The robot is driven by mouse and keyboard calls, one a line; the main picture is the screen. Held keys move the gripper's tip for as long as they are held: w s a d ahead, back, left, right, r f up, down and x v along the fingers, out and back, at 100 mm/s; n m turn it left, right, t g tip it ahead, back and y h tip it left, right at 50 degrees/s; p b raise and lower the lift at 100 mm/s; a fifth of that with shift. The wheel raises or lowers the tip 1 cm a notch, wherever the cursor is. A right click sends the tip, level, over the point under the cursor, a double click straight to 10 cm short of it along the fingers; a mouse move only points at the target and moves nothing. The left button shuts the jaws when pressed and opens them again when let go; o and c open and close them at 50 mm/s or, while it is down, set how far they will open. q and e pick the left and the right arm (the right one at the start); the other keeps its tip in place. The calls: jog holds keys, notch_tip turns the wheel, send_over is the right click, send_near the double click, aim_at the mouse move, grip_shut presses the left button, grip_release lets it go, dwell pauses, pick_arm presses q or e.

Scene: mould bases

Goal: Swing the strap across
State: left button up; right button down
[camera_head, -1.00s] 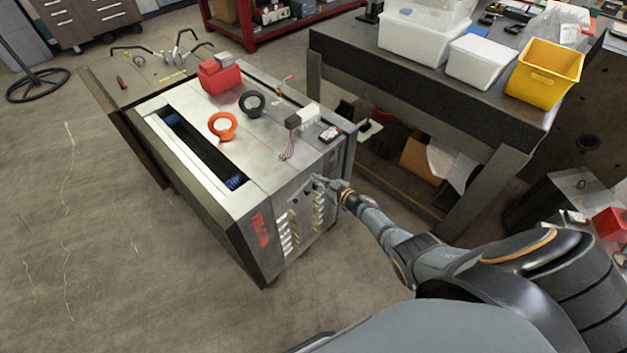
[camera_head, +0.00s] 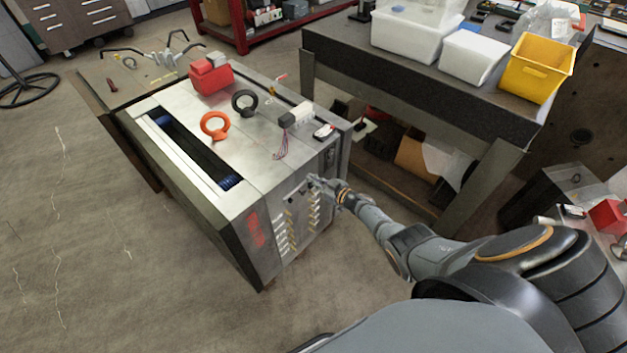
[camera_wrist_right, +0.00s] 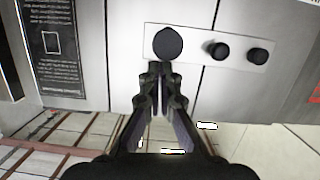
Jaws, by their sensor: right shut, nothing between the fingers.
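The mould base (camera_head: 222,198) is a large grey metal block on the floor, left of my right arm. In the right wrist view, the strap (camera_wrist_right: 190,43) is a light flat plate lying level across the seam between two plates of the block. A large dark round bolt (camera_wrist_right: 167,43) is at its left end, and two smaller black knobs (camera_wrist_right: 217,49) show toward its right end. My right gripper (camera_head: 314,181) is shut and empty at the block's side face. In the wrist view its fingertips (camera_wrist_right: 159,70) are just below the large bolt; I cannot tell whether they touch. My left gripper is out of view.
On the block's top are an orange ring (camera_head: 214,125), a dark ring (camera_head: 244,102) and a red box (camera_head: 211,77). A workbench (camera_head: 420,90) with white bins and a yellow bin (camera_head: 537,68) stands to the right. Open floor lies at the left.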

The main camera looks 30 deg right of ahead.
notch_tip(320, 180, up, 5)
jog(key=p, duration=0.5)
jog(key=shift+f, duration=0.1)
jog(key=p, duration=0.3)
send_near(307, 167)
jog(key=f+v, duration=0.1)
jog(key=v, duration=0.2)
jog(key=shift+s+r, duration=0.2)
jog(key=shift+s, duration=0.15)
jog(key=shift+f, duration=0.1)
